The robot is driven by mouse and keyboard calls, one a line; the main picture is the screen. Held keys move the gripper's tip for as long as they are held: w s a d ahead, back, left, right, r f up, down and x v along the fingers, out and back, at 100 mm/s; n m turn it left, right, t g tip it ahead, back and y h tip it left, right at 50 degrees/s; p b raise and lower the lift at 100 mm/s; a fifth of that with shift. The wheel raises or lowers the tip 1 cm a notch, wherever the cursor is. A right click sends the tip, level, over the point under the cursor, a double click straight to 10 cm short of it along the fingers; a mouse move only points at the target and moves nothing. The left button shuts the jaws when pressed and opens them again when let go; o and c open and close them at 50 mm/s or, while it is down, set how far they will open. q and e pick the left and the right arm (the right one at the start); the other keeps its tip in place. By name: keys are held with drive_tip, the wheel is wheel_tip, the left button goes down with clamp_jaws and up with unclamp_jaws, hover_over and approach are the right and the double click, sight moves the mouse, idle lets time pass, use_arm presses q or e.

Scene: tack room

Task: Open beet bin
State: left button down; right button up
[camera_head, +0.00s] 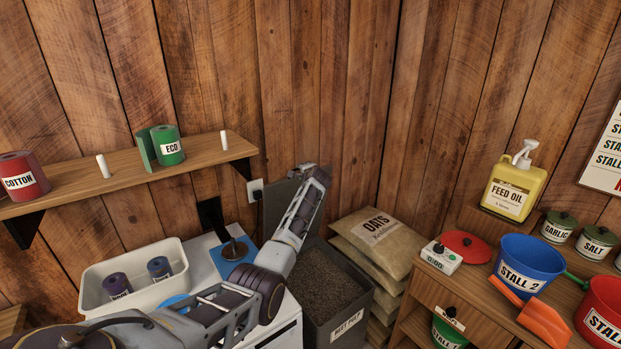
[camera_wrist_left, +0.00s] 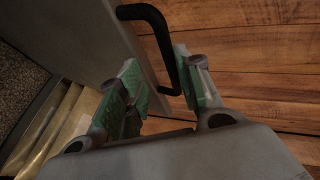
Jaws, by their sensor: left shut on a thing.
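The beet bin (camera_head: 338,322) is a dark grey box labelled "BEET PULP", right of centre in the head view. Its grey lid (camera_head: 281,190) stands raised at the back, and brown pulp (camera_head: 332,279) shows inside. My left arm reaches across to the lid, partly covering it; its fingers are hard to make out there. In the left wrist view, the lid (camera_wrist_left: 84,40) carries a black bar handle (camera_wrist_left: 153,16). My left gripper (camera_wrist_left: 163,88), with green pads, is shut on this handle. My right gripper is in neither view.
Stacked sacks, the top one labelled "OATS" (camera_head: 377,240), stand right of the bin. A wooden cabinet (camera_head: 447,312) with tubs is farther right. A white tray (camera_head: 135,270) sits left of my arm, under a wall shelf (camera_head: 125,178). The plank wall is close behind.

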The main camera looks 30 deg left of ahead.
use_arm(q)
drive_tip(key=shift+w+a, duration=0.2)
drive_tip(key=shift+a, duration=0.45)
drive_tip(key=shift+w+a, duration=0.2)
drive_tip(key=shift+a, duration=0.4)
drive_tip(key=c, duration=1.5)
unclamp_jaws()
drive_tip(key=shift+c, duration=0.2)
drive_tip(key=shift+d, duration=0.1)
drive_tip(key=shift+s, duration=0.1)
drive_tip(key=v, duration=1.1)
drive_tip(key=shift+s+d+r, duration=0.15)
drive_tip(key=shift+d+r, duration=0.15)
drive_tip(key=shift+r, duration=0.05)
